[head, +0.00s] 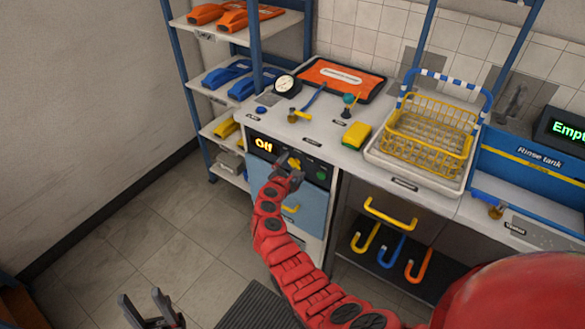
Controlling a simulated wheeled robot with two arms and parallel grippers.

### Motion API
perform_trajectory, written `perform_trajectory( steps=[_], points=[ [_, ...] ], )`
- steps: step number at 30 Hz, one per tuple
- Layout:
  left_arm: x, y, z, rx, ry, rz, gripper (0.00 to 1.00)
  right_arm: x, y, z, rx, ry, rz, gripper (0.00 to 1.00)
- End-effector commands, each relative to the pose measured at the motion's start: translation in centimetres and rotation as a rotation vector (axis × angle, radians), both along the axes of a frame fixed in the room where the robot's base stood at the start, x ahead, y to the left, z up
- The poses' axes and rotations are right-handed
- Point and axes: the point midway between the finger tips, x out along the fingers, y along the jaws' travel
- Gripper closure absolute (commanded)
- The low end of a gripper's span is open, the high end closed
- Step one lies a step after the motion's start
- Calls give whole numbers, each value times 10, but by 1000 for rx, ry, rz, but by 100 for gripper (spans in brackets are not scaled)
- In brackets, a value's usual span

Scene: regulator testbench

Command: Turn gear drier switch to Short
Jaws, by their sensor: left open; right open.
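The gear drier (300,205) is the blue-doored unit under the left end of the bench. Its display (264,145) reads "Off". The yellow switch (295,163) is on the dark control panel, between the display and a round green button (321,176). My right gripper (289,166) is open at the switch, with its fingers close around it. Whether they touch it is too small to tell, and the gripper partly hides the switch. My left gripper (140,295) is open and empty, low over the floor at the bottom left.
On the bench are a gauge (284,85), an orange tray (340,78), a yellow sponge (355,136) and a yellow wire basket (430,135). A shelf rack (205,75) stands left. Colored hooks (390,250) hang below. The floor (150,220) at left is clear.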

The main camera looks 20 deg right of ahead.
Motion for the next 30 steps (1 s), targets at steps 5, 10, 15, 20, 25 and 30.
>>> perform_trajectory(
  steps=[5,10,15,20,25,30],
  points=[
    [0,0,0,0,0,0,50,0,0,0,0,0,0,5],
    [0,0,0,0,0,0,50,0,0,0,0,1,1,28],
    [0,0,0,0,0,0,50,0,0,-1,0,1,1,59],
    [0,0,0,0,0,0,50,0,0,-1,0,1,1,88],
    [0,0,-2,0,0,0,50,0,0,-2,4,-4,1,91],
    [0,0,-9,0,0,0,50,-1,0,-4,29,-36,0,91]
  ],
)
